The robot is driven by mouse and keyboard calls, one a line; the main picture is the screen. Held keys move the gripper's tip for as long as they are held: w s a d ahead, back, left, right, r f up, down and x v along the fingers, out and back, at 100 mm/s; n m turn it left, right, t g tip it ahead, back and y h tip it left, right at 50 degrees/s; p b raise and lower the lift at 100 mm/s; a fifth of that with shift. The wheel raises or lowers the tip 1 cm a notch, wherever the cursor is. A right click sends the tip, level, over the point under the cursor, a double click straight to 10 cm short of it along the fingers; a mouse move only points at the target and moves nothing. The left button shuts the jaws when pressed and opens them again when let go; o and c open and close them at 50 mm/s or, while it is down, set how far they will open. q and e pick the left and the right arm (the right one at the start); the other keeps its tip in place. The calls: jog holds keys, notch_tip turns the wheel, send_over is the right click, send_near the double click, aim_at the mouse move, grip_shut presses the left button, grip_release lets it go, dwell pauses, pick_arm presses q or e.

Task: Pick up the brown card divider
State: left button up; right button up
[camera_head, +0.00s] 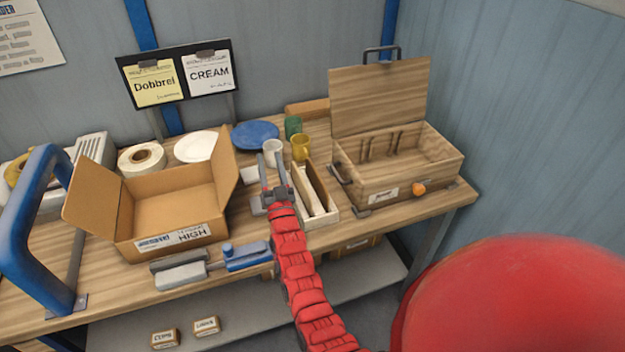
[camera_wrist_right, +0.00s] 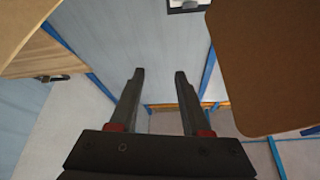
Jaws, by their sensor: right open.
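My right gripper (camera_head: 273,172) is open and empty, above the table between the cardboard box and a narrow wooden tray (camera_head: 321,219). Upright thin pieces stand in the tray, one of them brown (camera_head: 318,184); I cannot tell for sure whether it is the card divider. In the right wrist view the two fingers (camera_wrist_right: 160,76) are apart with nothing between them. A flat brown panel with a rounded corner (camera_wrist_right: 270,62) shows at the right there, apart from the fingers. My left gripper is not in view.
An open cardboard box (camera_head: 170,205) stands left of the gripper, and an open wooden case (camera_head: 400,185) stands right of the tray. A white mug (camera_head: 272,150), yellow mug (camera_head: 300,147) and blue plate (camera_head: 255,135) are behind. A blue-and-grey tool (camera_head: 245,257) lies at the front.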

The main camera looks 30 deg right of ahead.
jog(key=w+d+g+y, duration=0.2)
jog(key=w+d+g, duration=0.15)
jog(key=w, duration=0.65)
jog(key=n+g+y, duration=0.4)
jog(key=g+y, duration=0.1)
jog(key=g, duration=1.2)
send_near(316, 173)
jog(key=shift+m, duration=0.3)
jog(key=f+p, duration=0.1)
jog(key=f, duration=0.1)
jog(key=w+f+p, duration=0.1)
jog(key=f, duration=0.2)
jog(key=f+p, duration=0.1)
jog(key=f, duration=0.2)
jog(key=shift+w+a+f, duration=0.1)
jog(key=shift+w+f, duration=0.05)
jog(key=shift+f+p, duration=0.65)
jog(key=shift+p, duration=0.25)
jog(key=shift+w+d+f, duration=0.25)
jog(key=shift+d+f, duration=0.2)
jog(key=shift+f, duration=0.2)
jog(key=shift+a+f, duration=0.1)
jog(key=shift+f, duration=0.6)
jog(key=shift+w+f+b, duration=0.2)
jog(key=shift+f+b, duration=0.15)
jog(key=shift+f, duration=0.25)
